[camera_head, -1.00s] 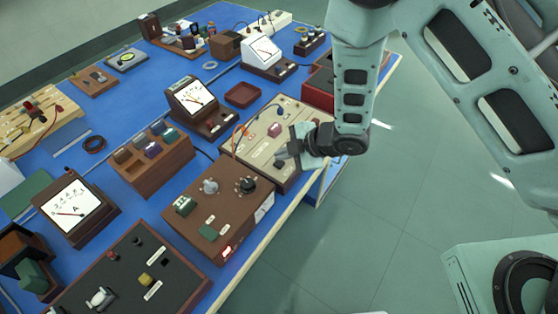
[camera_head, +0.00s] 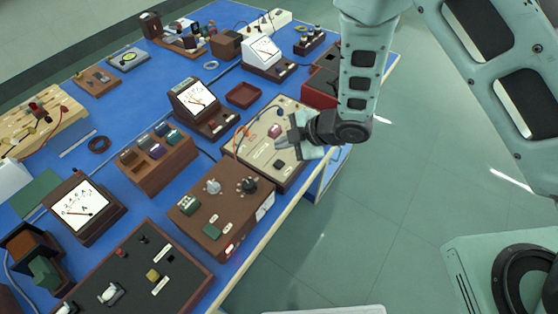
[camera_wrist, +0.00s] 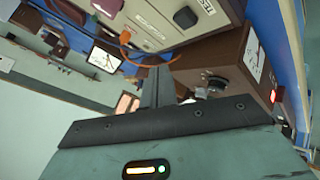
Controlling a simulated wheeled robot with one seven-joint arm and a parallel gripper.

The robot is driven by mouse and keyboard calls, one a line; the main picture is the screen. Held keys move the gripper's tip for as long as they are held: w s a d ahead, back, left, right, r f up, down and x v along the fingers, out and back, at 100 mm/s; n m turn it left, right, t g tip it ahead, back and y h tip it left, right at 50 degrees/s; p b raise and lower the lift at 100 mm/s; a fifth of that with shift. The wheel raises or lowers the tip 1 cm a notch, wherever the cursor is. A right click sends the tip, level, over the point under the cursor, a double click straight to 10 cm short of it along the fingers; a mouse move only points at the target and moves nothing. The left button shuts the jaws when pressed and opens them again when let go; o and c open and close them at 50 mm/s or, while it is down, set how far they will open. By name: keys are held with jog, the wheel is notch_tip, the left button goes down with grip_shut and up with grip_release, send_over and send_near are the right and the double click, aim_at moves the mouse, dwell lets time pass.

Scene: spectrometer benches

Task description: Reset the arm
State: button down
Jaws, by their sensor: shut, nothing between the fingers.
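My gripper (camera_head: 281,146) is shut and empty, at the end of my green-grey arm in the head view. It appears above the cream panel box (camera_head: 256,157) with an orange lead, near the bench's right edge. In the wrist view its closed fingers (camera_wrist: 158,86) point up the picture toward the cream box (camera_wrist: 160,18) and a brown box (camera_wrist: 219,60) with a black knob and a meter face. I cannot tell the exact height of the fingers above the box.
The blue bench (camera_head: 222,118) is crowded with instruments. A brown control box (camera_head: 220,212) stands in front of the cream box, and a wooden block rack (camera_head: 158,160) and a dial meter (camera_head: 200,101) stand to the left. Open green floor (camera_head: 400,200) lies right of the bench.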

dwell(0.3)
jog(key=shift+w+r, duration=0.15)
jog(key=shift+r, duration=0.1)
jog(key=s+d+r+m+g+h+b, duration=0.1)
jog(key=s+d+r+m+h+b, duration=0.35)
jog(key=s+r+m, duration=0.8)
jog(key=s+d+r+g+h, duration=0.1)
jog(key=s+d+r, duration=0.1)
jog(key=s, duration=0.3)
jog(key=s+d+r+m+g+h, duration=0.1)
jog(key=s+d+r+g+h, duration=0.1)
jog(key=s, duration=0.4)
jog(key=shift+s+d+r+p, duration=0.3)
jog(key=shift+d+r, duration=0.4)
jog(key=shift+d, duration=0.4)
